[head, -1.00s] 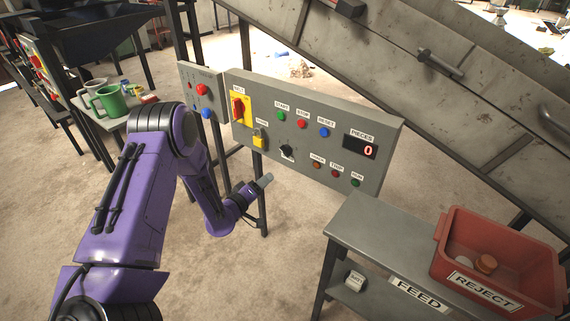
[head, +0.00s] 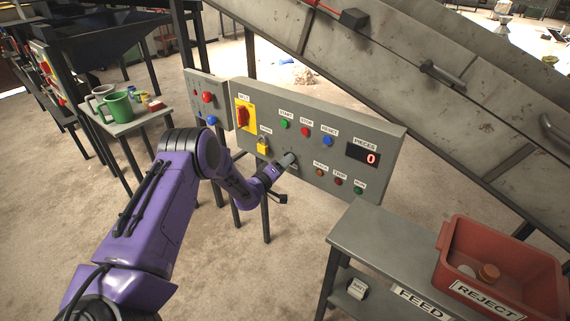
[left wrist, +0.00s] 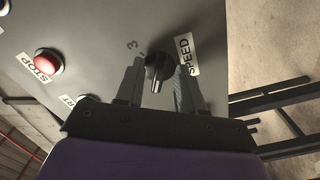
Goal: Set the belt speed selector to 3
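The belt speed selector is a black knob (left wrist: 158,67) on the grey control panel, beside a white SPEED label (left wrist: 187,55). A figure 3 (left wrist: 132,45) is marked on the panel at the knob's upper left in the left wrist view. A pale mark shows at the knob's lower edge; I cannot tell which number it indicates. My left gripper (left wrist: 160,82) is open, with one finger on each side of the knob; I see no firm grip. In the head view my left gripper (head: 288,160) covers the knob. My right gripper is not in view.
The control panel (head: 330,125) carries green, red and blue buttons, a yellow-backed red switch (head: 244,114), a yellow padlock (head: 263,145) and a display reading 0 (head: 364,155). A grey stand (head: 375,235) and red REJECT bin (head: 450,240) are at right.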

